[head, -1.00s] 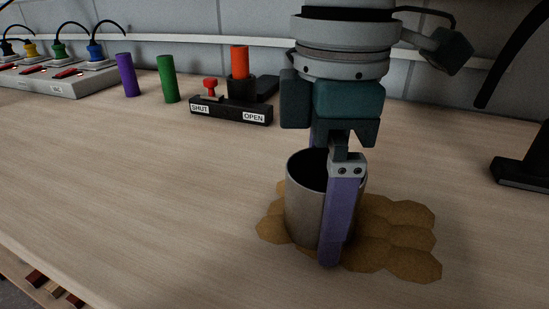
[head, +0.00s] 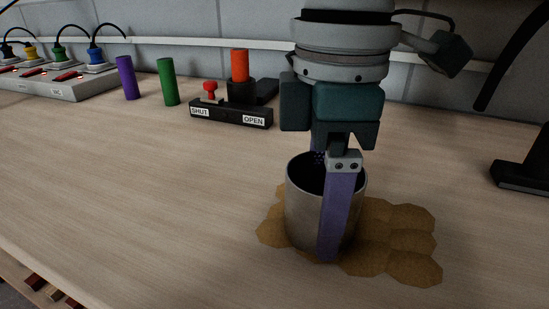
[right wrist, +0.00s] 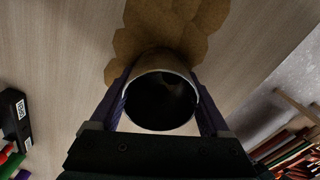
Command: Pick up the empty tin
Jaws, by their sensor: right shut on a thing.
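The empty tin (head: 303,213) is a grey metal can, open at the top with a dark inside. It stands upright on a brown, scalloped patch like a cork mat (head: 397,235) in the head view. My right gripper (head: 326,205) points down over it, with its purple fingers on opposite sides of the tin's wall. It is shut on the tin. In the right wrist view the tin's round mouth (right wrist: 160,101) sits between the two fingers. I cannot tell whether the tin's base touches the mat. My left gripper is not in view.
Behind stand a black SHUT/OPEN block (head: 231,112) with red and orange parts, a green cylinder (head: 168,82), a purple cylinder (head: 127,78) and a power strip (head: 62,84) with coloured plugs. A black stand (head: 521,174) is at right. The table's left middle is clear.

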